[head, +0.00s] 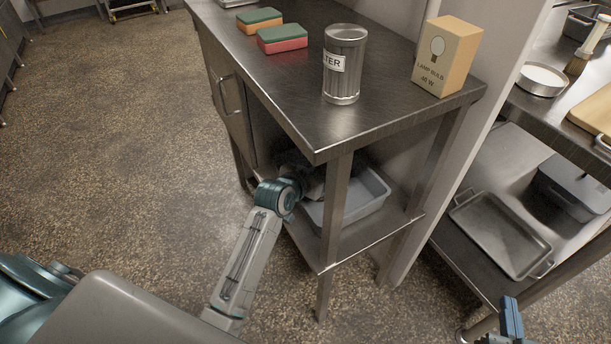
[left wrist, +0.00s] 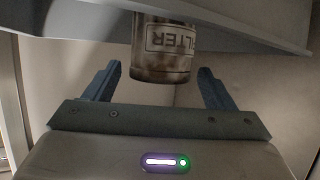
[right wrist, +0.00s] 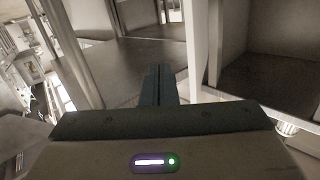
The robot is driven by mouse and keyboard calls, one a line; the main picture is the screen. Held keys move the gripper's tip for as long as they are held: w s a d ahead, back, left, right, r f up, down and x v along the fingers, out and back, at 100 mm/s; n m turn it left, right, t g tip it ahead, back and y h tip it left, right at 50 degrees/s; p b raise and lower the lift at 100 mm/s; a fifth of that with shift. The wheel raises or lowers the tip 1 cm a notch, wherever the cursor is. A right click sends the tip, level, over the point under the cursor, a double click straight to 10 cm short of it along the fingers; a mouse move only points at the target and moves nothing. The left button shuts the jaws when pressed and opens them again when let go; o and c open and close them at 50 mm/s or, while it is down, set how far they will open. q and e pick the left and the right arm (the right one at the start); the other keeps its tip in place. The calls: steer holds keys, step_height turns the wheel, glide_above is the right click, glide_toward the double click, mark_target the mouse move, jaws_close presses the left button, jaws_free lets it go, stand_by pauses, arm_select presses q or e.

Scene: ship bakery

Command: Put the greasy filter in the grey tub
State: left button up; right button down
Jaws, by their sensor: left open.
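A brown-stained filter (left wrist: 165,68) with a "FILTER" label shows upside down in the left wrist view. It lies between the spread fingers of my left gripper (left wrist: 161,71), with a gap on each side. A grey wall and rim, likely the tub's, crosses the picture at the filter's upper end. In the head view the grey tub (head: 372,195) sits on the table's lower shelf. My left arm reaches under the tabletop at the tub's left side; the gripper and stained filter are mostly hidden there. My right gripper (right wrist: 160,85) is shut and empty, away at the lower right.
A cleaner metal filter (head: 345,85) stands on the steel tabletop (head: 300,85), beside a lamp bulb box (head: 448,58) and two sponges (head: 282,39). A table leg (head: 337,210) stands before the tub. Floor at left is clear.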

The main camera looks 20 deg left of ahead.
arm_select(q)
steer(key=s+a+f+n+g+y+p, duration=0.1)
steer(key=s+a+n, duration=0.1)
steer(key=s, duration=2.8)
steer(key=shift+g, duration=0.4)
arm_select(e)
steer(key=s+a+f+g, duration=0.1)
steer(key=s+f+g, duration=0.4)
steer(key=f, duration=0.2)
steer(key=shift+f, duration=0.4)
